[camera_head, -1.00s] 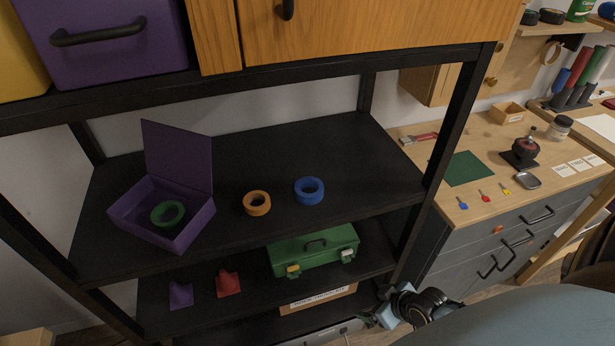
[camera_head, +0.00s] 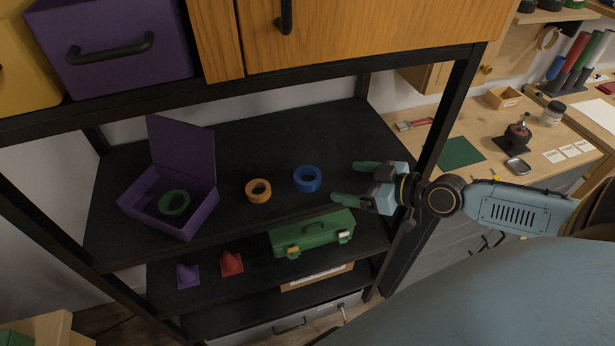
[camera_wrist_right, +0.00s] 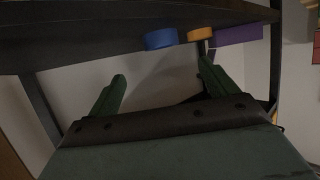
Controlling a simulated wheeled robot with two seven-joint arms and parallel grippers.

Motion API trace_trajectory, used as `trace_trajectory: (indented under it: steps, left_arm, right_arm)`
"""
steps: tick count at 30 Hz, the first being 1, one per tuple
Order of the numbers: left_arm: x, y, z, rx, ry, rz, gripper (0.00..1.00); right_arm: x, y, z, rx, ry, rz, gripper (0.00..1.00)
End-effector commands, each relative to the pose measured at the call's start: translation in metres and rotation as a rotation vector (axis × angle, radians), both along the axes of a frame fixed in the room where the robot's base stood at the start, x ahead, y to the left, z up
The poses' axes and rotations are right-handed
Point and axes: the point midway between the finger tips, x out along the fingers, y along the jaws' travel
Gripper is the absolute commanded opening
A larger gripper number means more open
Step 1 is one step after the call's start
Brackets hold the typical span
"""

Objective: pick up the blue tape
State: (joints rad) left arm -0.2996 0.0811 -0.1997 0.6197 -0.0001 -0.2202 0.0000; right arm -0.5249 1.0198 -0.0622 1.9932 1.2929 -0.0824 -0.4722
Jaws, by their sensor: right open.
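The blue tape (camera_head: 307,186) is a ring lying flat on the black shelf, right of the orange tape (camera_head: 258,197). My right gripper (camera_head: 346,181) is open and empty, to the right of the blue tape and apart from it, with its fingers pointing left toward it. In the right wrist view the blue tape (camera_wrist_right: 161,39) shows at the top, beyond the open fingers (camera_wrist_right: 160,82), with the orange tape beside it. My left gripper is not in view.
A purple open box (camera_head: 146,205) with a green tape (camera_head: 174,203) inside stands at the shelf's left. A black shelf post (camera_head: 447,115) rises behind my right gripper. A green toolbox (camera_head: 306,232) and two small cones sit on the shelf below. Bare shelf lies behind the tapes.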

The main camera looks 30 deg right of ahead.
Motion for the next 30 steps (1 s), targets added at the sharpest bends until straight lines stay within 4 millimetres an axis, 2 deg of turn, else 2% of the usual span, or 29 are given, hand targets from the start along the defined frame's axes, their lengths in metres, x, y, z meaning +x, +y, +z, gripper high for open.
trace_trajectory:
  steps: [13, 23, 30]
  left_arm:
    - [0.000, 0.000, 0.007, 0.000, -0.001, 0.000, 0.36]
    - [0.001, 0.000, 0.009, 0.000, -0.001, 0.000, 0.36]
    - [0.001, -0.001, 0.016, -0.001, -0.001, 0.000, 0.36]
  right_arm:
    - [0.049, 0.024, -0.021, 0.003, -0.002, -0.001, 0.85]
    - [0.066, 0.034, -0.029, 0.002, 0.001, 0.001, 0.85]
    - [0.093, 0.048, -0.040, 0.004, 0.001, 0.001, 0.85]
